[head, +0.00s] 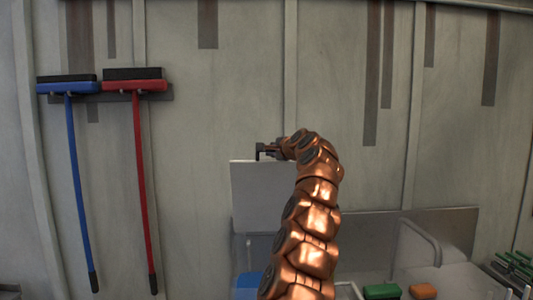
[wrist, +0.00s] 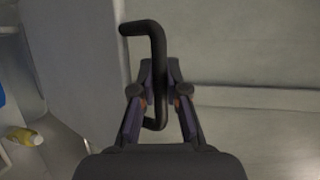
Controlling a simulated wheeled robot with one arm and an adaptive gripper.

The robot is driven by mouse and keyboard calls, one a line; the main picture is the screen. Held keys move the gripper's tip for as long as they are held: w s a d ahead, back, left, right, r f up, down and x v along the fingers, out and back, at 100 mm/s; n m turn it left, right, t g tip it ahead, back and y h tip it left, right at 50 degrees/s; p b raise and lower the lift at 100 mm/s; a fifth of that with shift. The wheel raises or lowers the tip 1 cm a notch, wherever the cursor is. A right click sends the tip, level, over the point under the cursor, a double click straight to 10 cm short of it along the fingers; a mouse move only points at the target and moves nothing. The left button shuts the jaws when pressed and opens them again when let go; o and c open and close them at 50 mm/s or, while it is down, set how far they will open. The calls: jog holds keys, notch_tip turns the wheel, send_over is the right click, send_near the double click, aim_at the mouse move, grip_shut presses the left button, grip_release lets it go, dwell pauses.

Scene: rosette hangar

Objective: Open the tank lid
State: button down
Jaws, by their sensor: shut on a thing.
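The tank lid (head: 262,205) is a pale flat panel that stands about upright in the head view, left of my arm. Its black bar handle (head: 259,151) is at its top edge. My gripper (head: 270,150) is at that handle, partly hidden by my copper arm. In the wrist view the bent black handle (wrist: 158,50) passes between the two fingers of my gripper (wrist: 157,90), which are shut on it. A pale slab, seemingly the lid (wrist: 75,55), fills the upper left there. The tank's body is mostly hidden behind my arm.
A blue squeegee (head: 73,170) and a red one (head: 140,170) hang on the left wall. A metal basin with a grey back panel (head: 455,230), a green block (head: 381,291) and an orange block (head: 422,291) are at lower right. A yellow item (wrist: 22,136) lies lower left.

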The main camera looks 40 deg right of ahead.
jog(key=shift+w+d+r, duration=0.1)
jog(key=shift+w+d, duration=0.1)
jog(key=shift+w, duration=0.1)
jog(key=c, duration=1.2)
grip_release()
jog(key=shift+s+r, duration=0.1)
jog(key=shift+s, duration=0.1)
jog(key=shift+s+a+r, duration=0.15)
jog(key=shift+s, duration=0.2)
jog(key=shift+v, duration=5.45)
